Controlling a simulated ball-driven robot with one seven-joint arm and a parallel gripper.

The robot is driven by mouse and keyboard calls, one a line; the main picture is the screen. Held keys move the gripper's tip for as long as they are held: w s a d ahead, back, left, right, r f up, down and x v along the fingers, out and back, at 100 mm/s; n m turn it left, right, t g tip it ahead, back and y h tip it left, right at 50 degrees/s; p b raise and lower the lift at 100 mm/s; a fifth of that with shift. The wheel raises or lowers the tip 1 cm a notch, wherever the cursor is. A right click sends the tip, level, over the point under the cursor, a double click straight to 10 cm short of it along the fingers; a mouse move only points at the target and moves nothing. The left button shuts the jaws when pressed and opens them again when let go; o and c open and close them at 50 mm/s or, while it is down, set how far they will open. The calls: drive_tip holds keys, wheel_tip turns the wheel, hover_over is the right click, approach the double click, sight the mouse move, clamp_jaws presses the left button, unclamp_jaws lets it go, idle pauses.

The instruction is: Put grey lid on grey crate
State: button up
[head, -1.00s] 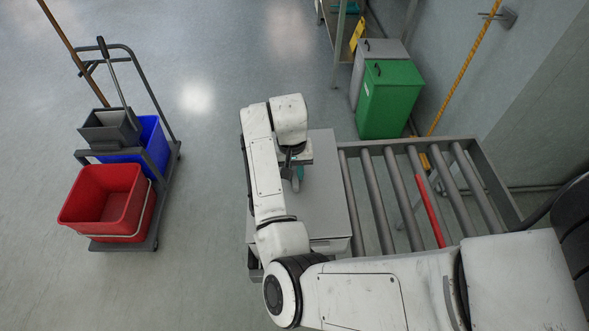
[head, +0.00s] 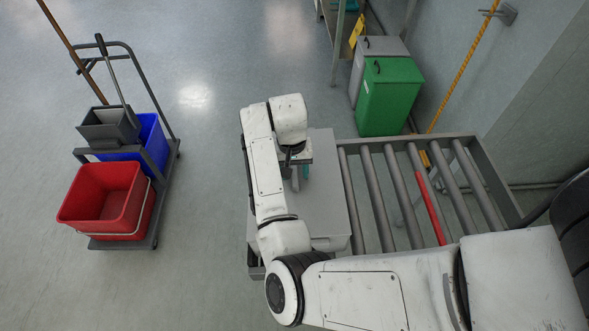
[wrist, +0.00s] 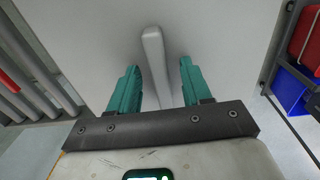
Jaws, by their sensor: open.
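The grey lid (head: 328,185) is a flat, light grey panel lying on top of the grey crate at the left end of the roller conveyor. Only a strip of the crate's side (head: 332,244) shows below the lid's near edge; I cannot tell how closely the lid sits. My gripper (head: 298,176) is over the lid, partly hidden by my arm. In the wrist view, my gripper's teal fingers (wrist: 159,68) are open. The lid's upright bar handle (wrist: 153,42) stands between them, with a gap on both sides.
A cleaning cart with a red bucket (head: 92,222) and a blue bucket (head: 152,150) is at left, with clear floor between.

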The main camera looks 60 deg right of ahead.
wheel_tip(320, 180, up, 11)
drive_tip(key=shift+w+a, duration=0.2)
drive_tip(key=shift+w, duration=0.05)
idle(0.4)
drive_tip(key=shift+f, duration=0.15)
idle(0.5)
